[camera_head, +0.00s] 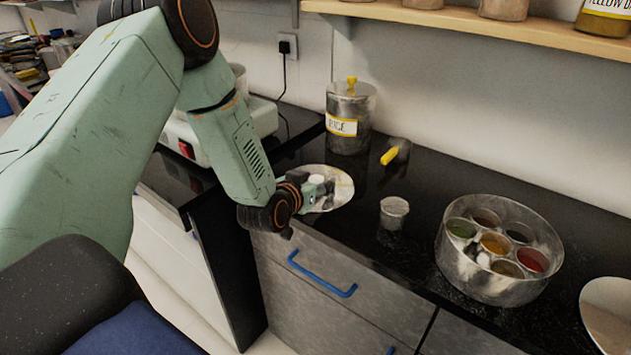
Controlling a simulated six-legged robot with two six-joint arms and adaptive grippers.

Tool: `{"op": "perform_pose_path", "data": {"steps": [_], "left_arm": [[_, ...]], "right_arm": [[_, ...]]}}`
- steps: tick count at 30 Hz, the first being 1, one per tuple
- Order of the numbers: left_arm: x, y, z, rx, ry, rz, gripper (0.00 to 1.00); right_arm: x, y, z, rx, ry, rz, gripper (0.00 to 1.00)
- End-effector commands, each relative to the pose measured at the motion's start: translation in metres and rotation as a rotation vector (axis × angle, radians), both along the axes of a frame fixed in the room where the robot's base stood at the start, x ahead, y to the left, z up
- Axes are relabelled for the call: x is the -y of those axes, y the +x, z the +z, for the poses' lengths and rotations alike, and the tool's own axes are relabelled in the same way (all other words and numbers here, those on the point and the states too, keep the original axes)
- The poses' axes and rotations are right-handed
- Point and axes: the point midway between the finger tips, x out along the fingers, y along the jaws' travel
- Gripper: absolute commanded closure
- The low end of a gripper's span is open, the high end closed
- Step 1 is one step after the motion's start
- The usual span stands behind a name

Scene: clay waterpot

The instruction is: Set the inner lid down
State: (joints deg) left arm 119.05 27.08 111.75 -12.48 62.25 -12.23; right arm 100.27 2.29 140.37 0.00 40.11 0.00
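A pale, shiny round disc that looks like the inner lid (341,197) is on or just above the black counter, near its front edge. My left gripper (318,190) is at the disc's left and middle part and covers some of it. The fingers are small and blend with the disc, so I cannot tell whether they are shut on it or whether it touches the counter. A round steel spice box (487,282) with several cups of coloured spices stands open to the right. My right gripper is not in view.
A small metal cup (394,210) stands between the disc and the spice box. A labelled jar (349,120) and a yellow-handled item (391,155) are behind. Another shiny disc (606,318) is at the right edge. A white appliance (262,117) stands behind my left arm.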

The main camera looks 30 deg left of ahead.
Motion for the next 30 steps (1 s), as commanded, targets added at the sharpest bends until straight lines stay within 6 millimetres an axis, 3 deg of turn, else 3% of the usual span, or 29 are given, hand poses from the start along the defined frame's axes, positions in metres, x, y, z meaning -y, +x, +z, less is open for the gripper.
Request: {"op": "perform_pose_path", "data": {"steps": [11, 24, 30], "left_arm": [[0.000, 0.000, 0.005, 0.001, 0.000, 0.000, 0.44], [0.009, -0.077, 0.034, -0.003, -0.006, 0.004, 0.44], [0.012, -0.103, 0.043, -0.002, -0.003, 0.003, 0.44]], "right_arm": [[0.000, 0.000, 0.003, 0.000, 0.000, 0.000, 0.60], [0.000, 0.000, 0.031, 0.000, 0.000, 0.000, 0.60], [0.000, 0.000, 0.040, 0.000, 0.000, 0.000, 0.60]]}}
